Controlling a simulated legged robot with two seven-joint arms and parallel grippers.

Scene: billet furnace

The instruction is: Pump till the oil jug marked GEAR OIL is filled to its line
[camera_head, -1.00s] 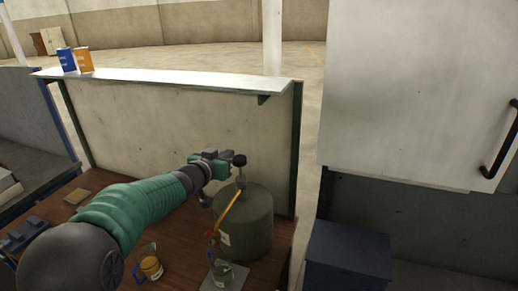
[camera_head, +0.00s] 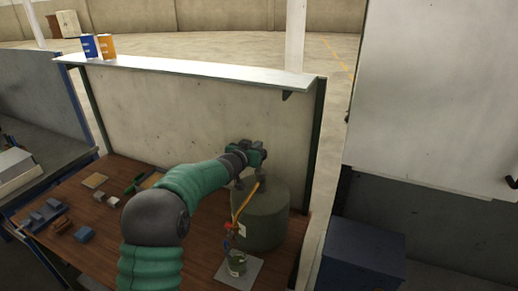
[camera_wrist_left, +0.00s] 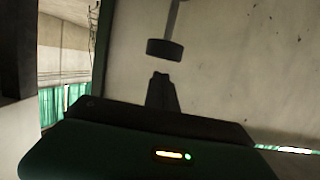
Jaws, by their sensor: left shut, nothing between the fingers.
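An olive-green drum (camera_head: 268,222) stands on the brown bench, with an orange spout (camera_head: 246,200) on its near side. A small green jug (camera_head: 237,264) with a pale label, too small to read, stands on a grey plate (camera_head: 255,268) below the spout. My left gripper (camera_head: 264,149) is above the drum's top, shut and empty. In the left wrist view a black pump knob (camera_wrist_left: 165,49) on a rod lies just beyond the shut fingertips (camera_wrist_left: 162,77), with a gap showing between. The knob is hidden in the head view. My right gripper is out of view.
Blue blocks (camera_head: 46,214) and a tan pad (camera_head: 95,181) lie on the bench's left. A white shelf (camera_head: 190,75) runs behind, holding a blue can (camera_head: 89,45) and an orange can (camera_head: 107,45). A dark blue cabinet (camera_head: 362,255) stands to the right.

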